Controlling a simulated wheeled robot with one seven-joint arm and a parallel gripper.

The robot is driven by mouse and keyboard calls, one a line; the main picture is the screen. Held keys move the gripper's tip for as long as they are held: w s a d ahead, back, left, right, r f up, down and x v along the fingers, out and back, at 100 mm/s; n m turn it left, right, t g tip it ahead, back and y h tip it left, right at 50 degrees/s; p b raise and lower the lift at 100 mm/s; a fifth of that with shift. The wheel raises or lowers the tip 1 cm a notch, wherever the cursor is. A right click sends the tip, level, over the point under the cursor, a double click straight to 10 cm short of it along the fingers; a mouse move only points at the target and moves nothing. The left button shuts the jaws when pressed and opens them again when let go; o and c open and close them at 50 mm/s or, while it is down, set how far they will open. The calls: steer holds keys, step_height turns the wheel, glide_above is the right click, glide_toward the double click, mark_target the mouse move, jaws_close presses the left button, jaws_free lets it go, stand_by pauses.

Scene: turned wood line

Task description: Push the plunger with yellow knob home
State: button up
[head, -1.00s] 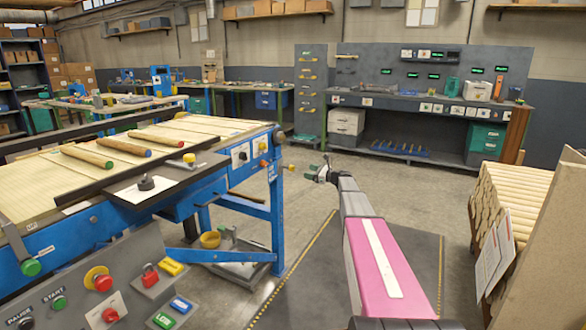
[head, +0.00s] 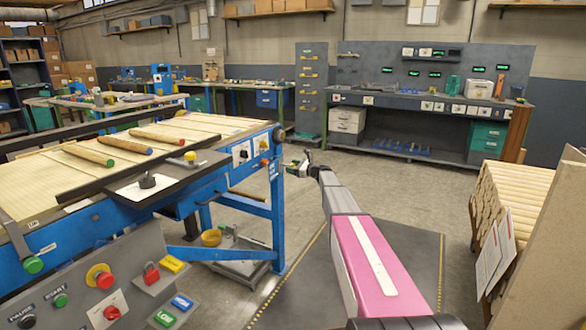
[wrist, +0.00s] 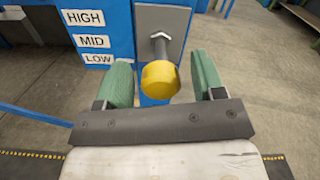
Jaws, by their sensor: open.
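In the wrist view the plunger's yellow knob (wrist: 161,80) is on the end of a grey rod (wrist: 164,48). The rod stands out from a grey plate (wrist: 170,18) on a blue post. My gripper (wrist: 163,66) is open, with a green finger on either side of the knob and a visible gap at each side. Nothing is held. In the head view my gripper (head: 298,164) is at the right end of the blue machine, and the plunger knob is hidden or too small to make out there.
Labels HIGH, MID and LOW (wrist: 92,40) are on the blue panel left of the plunger. The machine's frame (head: 245,200) stands left of my arm. Another yellow knob (head: 190,156) is on the dark rail. A stack of wooden rods (head: 512,195) stands right. The floor between is clear.

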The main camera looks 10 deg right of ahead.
jaws_close()
steer(key=x, duration=0.3)
steer(key=shift+w+a, duration=0.1)
steer(key=shift+a, duration=0.05)
jaws_free()
steer(key=v, duration=1)
steer(key=shift+d, duration=0.25)
